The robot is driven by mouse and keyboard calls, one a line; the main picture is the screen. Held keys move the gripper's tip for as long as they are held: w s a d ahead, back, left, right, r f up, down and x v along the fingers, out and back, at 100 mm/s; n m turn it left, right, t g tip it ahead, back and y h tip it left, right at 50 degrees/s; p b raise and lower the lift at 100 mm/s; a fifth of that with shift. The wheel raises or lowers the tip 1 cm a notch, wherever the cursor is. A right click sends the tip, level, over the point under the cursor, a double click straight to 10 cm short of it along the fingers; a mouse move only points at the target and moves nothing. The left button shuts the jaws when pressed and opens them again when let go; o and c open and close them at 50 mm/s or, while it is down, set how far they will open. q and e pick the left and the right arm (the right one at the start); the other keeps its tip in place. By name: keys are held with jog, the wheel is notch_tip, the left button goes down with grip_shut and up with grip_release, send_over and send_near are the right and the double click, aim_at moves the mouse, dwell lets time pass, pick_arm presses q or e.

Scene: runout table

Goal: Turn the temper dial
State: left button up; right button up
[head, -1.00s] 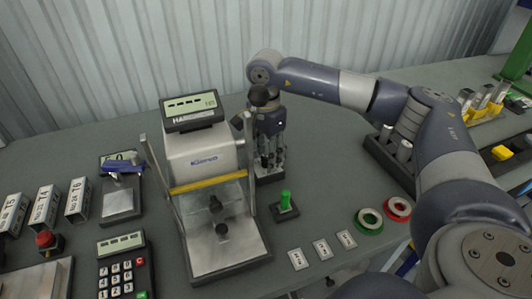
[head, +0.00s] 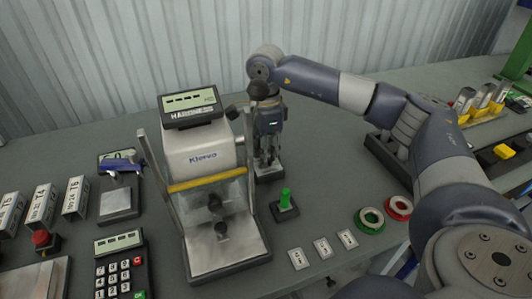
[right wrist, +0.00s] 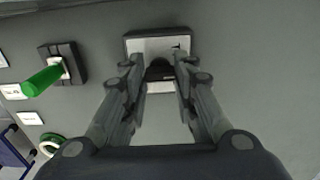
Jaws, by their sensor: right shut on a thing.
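The temper dial shows in the right wrist view as a black knob (right wrist: 160,70) on a pale plate (right wrist: 158,46) with a dark border. My right gripper (right wrist: 160,72) points down over it with its fingers on both sides of the knob, shut on it. In the head view my right gripper (head: 267,160) stands just right of the hardness tester (head: 205,155). There its fingers mostly hide the dial, and part of the dark dial base (head: 268,176) shows below them. My left gripper is not in view.
A green upright lever (head: 285,195) on a dark base stands in front of the dial. Several label plates (head: 322,248), a green ring (head: 369,220) and a red ring (head: 398,207) lie at the front right. A keypad (head: 121,268) sits at the front left.

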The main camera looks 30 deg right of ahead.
jog(key=o, duration=1)
jog(key=shift+o, duration=0.2)
jog(key=shift+r, duration=0.3)
notch_tip(320, 180, up, 11)
jog(key=shift+r, duration=0.2)
